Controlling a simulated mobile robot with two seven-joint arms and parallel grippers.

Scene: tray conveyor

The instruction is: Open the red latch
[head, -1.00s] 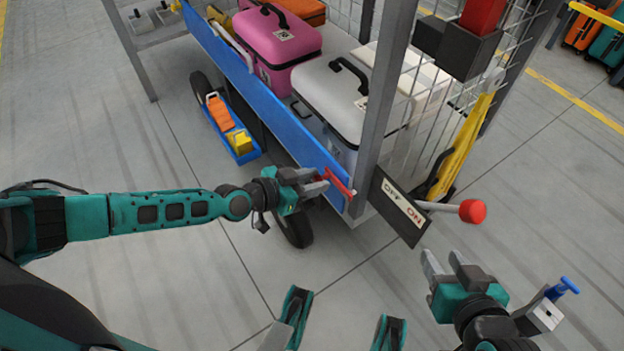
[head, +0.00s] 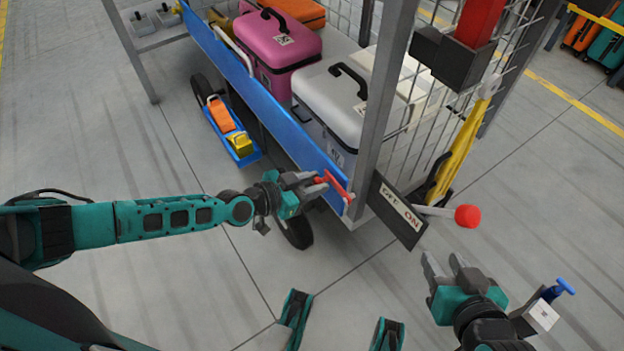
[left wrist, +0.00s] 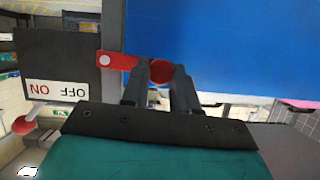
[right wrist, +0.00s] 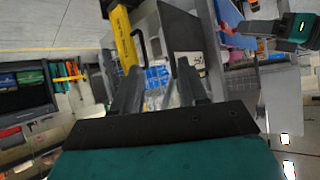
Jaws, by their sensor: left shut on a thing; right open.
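The red latch (head: 338,186) sits at the right end of the blue side panel (head: 270,107) of the cart. In the left wrist view the latch (left wrist: 117,61) is a flat red bar with a white dot and a round red knob at its other end. My left gripper (head: 318,183) is at the latch, and its fingers (left wrist: 165,78) are shut on the round knob, partly hiding it. My right gripper (head: 446,264) is open and empty, apart from the cart, below the OFF/ON sign (head: 402,213).
A lever with a red ball (head: 467,216) sticks out beside the sign. The cart holds a pink case (head: 272,52) and a white case (head: 345,90).

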